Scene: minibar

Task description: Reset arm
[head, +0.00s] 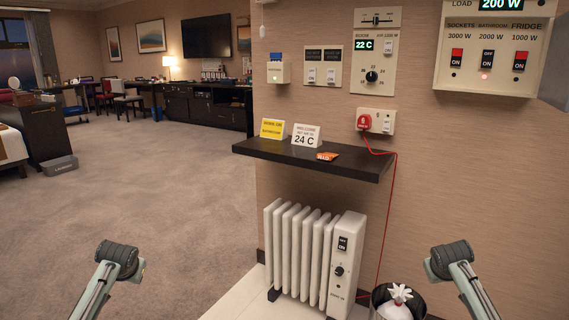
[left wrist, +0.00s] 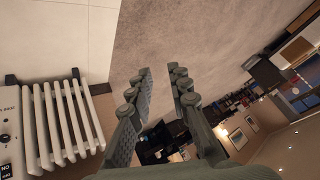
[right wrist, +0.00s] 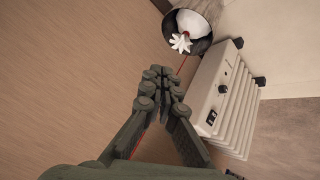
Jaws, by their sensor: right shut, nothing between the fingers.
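My left arm comes in at the lower left of the head view and my right arm at the lower right; only arm links show there, not the fingers. In the left wrist view my left gripper (left wrist: 160,83) has its fingers apart with nothing between them. The carpet and far room lie beyond it. In the right wrist view my right gripper (right wrist: 157,76) has its fingertips together and holds nothing. It is in front of the beige wall, with the heater and bin to its right in that view.
A white oil heater (head: 303,254) stands below a dark wall shelf (head: 270,147) holding two signs and an orange packet. A red plug (head: 364,122) sits in a wall socket, its cable hanging down. A bin (head: 422,299) stands beside the heater. Open carpet (head: 150,185) lies at left.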

